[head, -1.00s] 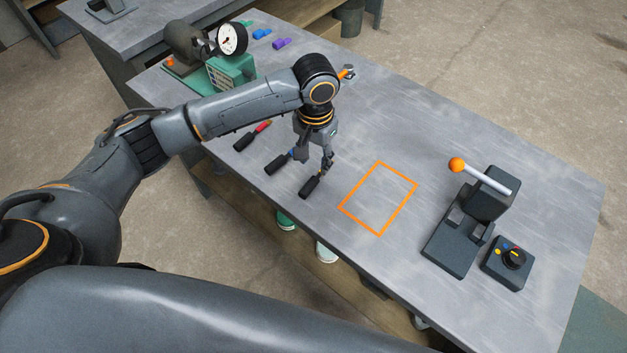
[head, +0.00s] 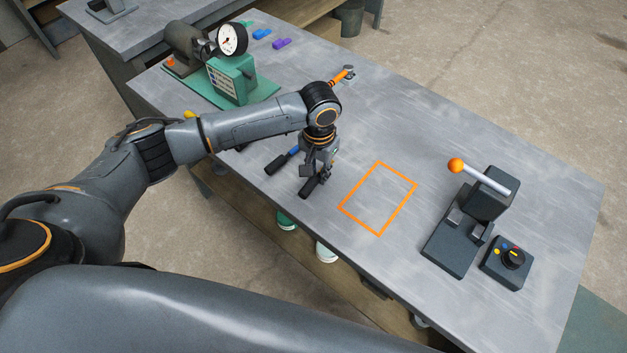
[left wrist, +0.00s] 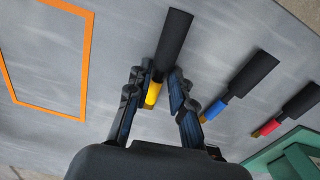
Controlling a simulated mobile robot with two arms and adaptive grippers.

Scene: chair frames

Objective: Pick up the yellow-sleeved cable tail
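The yellow-sleeved cable tail (head: 311,188) lies on the grey bench left of the orange square outline; its black end shows in the head view. In the left wrist view its yellow sleeve (left wrist: 153,95) is between my left gripper's fingers, with its black part (left wrist: 173,42) extending past the tips. My left gripper (head: 317,172) points down over the tail. Its fingers (left wrist: 160,80) are apart on either side of the sleeve, with a gap at the right finger. My right gripper is out of view.
A blue-sleeved tail (head: 281,161) lies just left; a red-sleeved tail (left wrist: 288,108) lies beyond it. The orange outline (head: 398,218) is empty. A lever press (head: 460,240) and knob box (head: 507,262) stand right. A green gauge machine (head: 232,80) stands at the back left.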

